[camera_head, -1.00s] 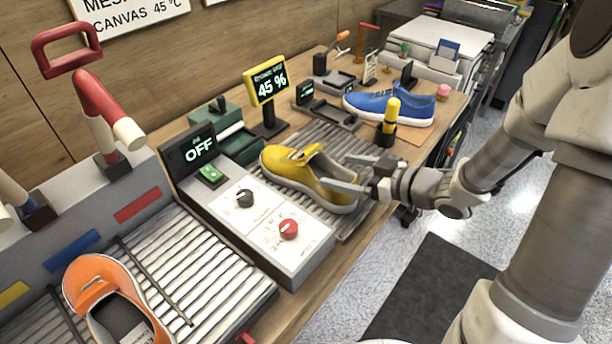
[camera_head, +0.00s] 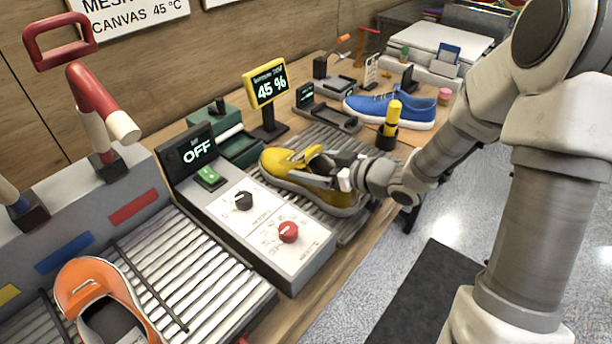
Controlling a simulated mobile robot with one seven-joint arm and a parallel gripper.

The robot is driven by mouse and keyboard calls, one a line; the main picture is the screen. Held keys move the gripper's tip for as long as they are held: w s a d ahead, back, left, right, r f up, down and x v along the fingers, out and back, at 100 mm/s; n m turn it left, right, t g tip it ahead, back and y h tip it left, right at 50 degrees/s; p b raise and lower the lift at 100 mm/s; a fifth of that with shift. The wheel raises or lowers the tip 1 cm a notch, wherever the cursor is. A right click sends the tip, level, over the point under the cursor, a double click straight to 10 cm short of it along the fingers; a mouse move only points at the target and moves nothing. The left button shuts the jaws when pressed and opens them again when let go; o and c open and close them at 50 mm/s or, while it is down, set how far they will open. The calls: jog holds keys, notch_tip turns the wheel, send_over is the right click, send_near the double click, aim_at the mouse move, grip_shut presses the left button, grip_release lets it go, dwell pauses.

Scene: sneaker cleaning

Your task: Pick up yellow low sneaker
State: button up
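The yellow low sneaker (camera_head: 283,165) lies on the slatted rack behind the control box, its toe to the left and its heel end to the right. My gripper (camera_head: 322,172) is at the sneaker's opening, coming in from the right. One finger lies along the near side of the shoe and the other is at or inside the opening. The fingers look apart, with the near side wall of the shoe between them. I cannot tell whether they touch it. My gripper and wrist hide part of the heel and opening.
A control box (camera_head: 245,218) with knobs and an OFF display stands in front of the sneaker. A yellow 45 % sign (camera_head: 265,82) stands behind it. An orange sneaker (camera_head: 90,285) lies front left.

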jog(key=c, duration=1.2)
jog(key=shift+c, duration=0.8)
jog(key=shift+r, duration=0.15)
